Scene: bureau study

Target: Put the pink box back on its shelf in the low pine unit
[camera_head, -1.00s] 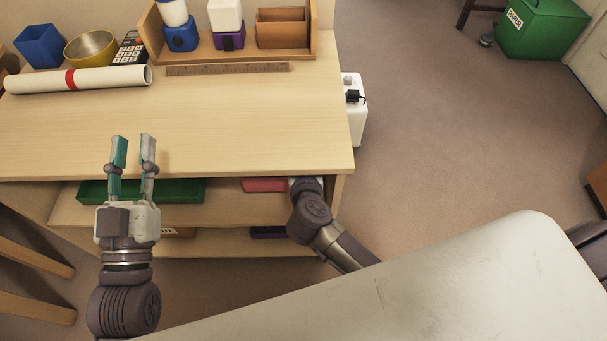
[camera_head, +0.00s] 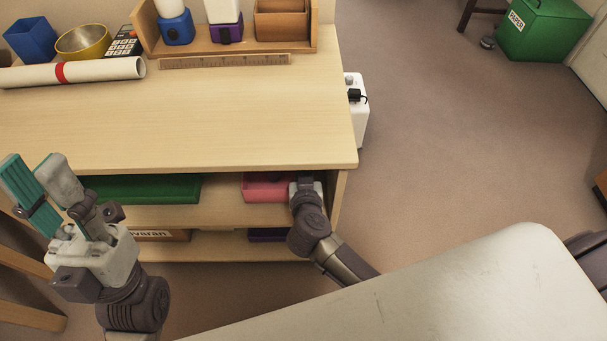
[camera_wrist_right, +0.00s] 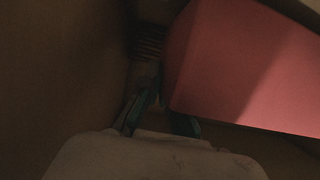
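The pink box (camera_head: 265,187) is on the upper shelf under the pale wooden top, at the right end beside the side panel. In the right wrist view the pink box (camera_wrist_right: 240,65) fills the upper right, close to the fingers. My right gripper (camera_wrist_right: 163,113) reaches in at the box's right end. Its fingers look apart at the base, but the box hides part of one, so I cannot tell whether they grip it. In the head view its fingertips are hidden. My left gripper (camera_head: 37,180) is open and empty, left of the unit's front.
A green tray (camera_head: 150,188) lies left of the pink box on the shelf. A labelled box (camera_head: 160,236) and a purple item (camera_head: 268,235) are lower down. The wooden top (camera_head: 200,125) hangs over the shelf. A white device (camera_head: 355,115) stands at the right side.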

